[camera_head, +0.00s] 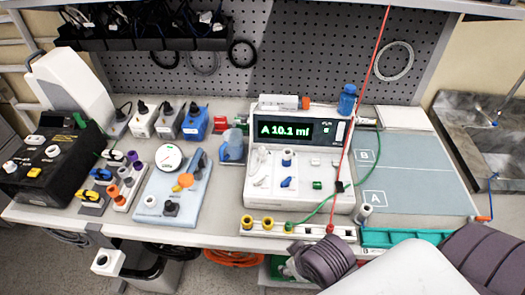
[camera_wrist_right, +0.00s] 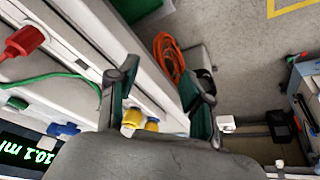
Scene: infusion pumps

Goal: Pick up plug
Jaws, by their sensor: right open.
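Several plugs sit along the white rail (camera_head: 312,232) at the bench's front edge. A red plug (camera_head: 330,229) on a red line is at its right part, a green plug (camera_head: 289,227) is left of it, and yellow plugs (camera_head: 257,223) are at the left end. In the right wrist view the red plug (camera_wrist_right: 24,41) is at upper left, and the yellow plugs (camera_wrist_right: 140,121) are low, beside the near finger. My right gripper (camera_wrist_right: 162,90) is open and empty there, over the bench edge. The head view mostly hides its fingertips. My left gripper is not in view.
The infusion pump (camera_head: 300,170) reads "A 10.1 ml" behind the rail. A teal tray (camera_head: 405,237) lies right of the rail. The grey-blue mat (camera_head: 420,180) is clear. A coiled orange cable (camera_wrist_right: 168,55) lies below the bench.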

